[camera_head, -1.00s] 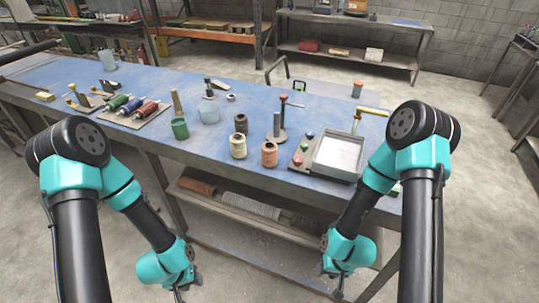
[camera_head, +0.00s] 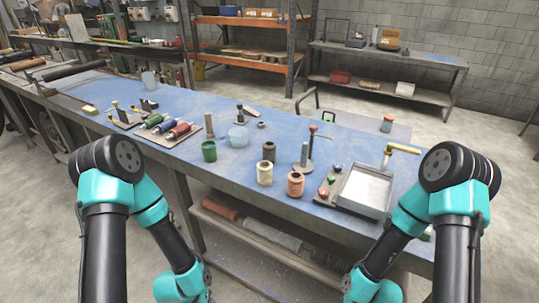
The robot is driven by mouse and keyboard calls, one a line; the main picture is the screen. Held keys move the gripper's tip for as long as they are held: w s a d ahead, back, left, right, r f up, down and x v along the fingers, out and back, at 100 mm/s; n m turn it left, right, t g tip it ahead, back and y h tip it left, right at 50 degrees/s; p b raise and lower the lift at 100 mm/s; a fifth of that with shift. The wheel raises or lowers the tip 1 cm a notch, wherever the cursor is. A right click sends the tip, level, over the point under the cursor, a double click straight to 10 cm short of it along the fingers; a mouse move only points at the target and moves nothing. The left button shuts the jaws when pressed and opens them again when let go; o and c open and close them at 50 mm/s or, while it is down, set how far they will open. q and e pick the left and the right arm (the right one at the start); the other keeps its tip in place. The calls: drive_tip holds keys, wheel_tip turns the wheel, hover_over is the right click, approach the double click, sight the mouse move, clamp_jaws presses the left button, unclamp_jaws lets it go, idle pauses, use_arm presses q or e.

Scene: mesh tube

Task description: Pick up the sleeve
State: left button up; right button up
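I cannot tell for certain which thing is the sleeve. Tube-like things on the blue workbench (camera_head: 120,93) include a dark spool (camera_head: 269,152), a cream spool (camera_head: 264,174) and an orange-pink spool (camera_head: 295,185), all upright near the front edge. A grey upright post (camera_head: 304,155) on a round base stands just behind the orange-pink spool. Rolled material, a brown roll (camera_head: 219,207) and a grey roll (camera_head: 270,234), lies on the shelf under the bench. Both my arms hang in front of the bench. Both grippers are below the picture's bottom edge.
A metal tray (camera_head: 368,191) and a yellow-handled hammer (camera_head: 402,148) are at the bench's right end. A green cup (camera_head: 209,152) and translucent bowl (camera_head: 238,139) stand mid-bench. Coloured rolls (camera_head: 165,128) lie on a board to the left.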

idle(0.3)
use_arm(q)
drive_tip(key=o, duration=0.8)
